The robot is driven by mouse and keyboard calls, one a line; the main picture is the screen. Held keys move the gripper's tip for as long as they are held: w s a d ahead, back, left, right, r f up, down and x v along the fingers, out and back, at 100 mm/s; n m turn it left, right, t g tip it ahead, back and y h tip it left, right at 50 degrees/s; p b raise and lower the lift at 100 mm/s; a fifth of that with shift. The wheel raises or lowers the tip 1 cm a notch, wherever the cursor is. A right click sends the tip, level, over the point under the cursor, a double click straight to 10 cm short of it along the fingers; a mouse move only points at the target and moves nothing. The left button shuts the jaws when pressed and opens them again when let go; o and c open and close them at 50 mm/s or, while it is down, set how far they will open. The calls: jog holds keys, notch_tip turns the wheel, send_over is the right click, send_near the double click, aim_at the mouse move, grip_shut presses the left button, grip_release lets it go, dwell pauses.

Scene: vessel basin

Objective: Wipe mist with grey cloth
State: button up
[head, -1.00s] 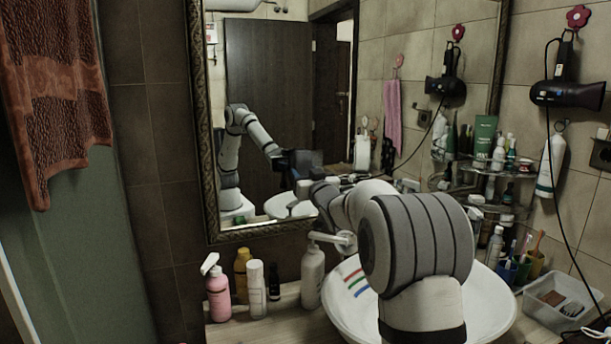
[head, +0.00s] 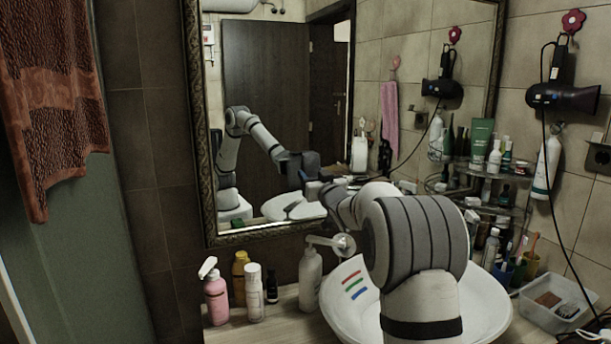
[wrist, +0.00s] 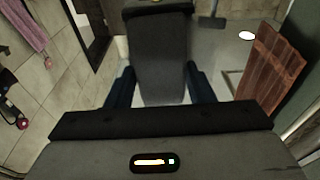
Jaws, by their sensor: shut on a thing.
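A grey cloth (wrist: 160,60) sits between the dark blue fingers of my gripper (wrist: 160,88) in the wrist view, and the gripper is shut on it. In the head view my arm reaches over the basin towards the framed mirror (head: 285,80). My gripper is mostly hidden there behind my own arm. The mirror reflects my arm and a dark grey block at its end, held above the reflected basin. I cannot make out a clear patch of mist on the glass. I cannot tell whether the cloth touches the mirror.
A white basin (head: 485,310) with red, green and blue marks lies under my arm. A pink spray bottle (head: 215,298) and several other bottles stand on the counter at left. A clear bin (head: 550,305), a glass shelf with toiletries and a hair dryer (head: 565,97) are at right.

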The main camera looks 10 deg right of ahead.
jog(key=shift+w+d, duration=0.15)
jog(key=shift+d, duration=0.1)
jog(key=a+b, duration=0.3)
jog(key=a, duration=0.1)
jog(key=shift+s+r, duration=0.1)
jog(key=shift+s, duration=0.25)
jog(key=r+b+v, duration=0.1)
jog(key=b+v, duration=0.2)
jog(key=v, duration=0.3)
dwell(0.3)
jog(key=shift+s+f, duration=0.1)
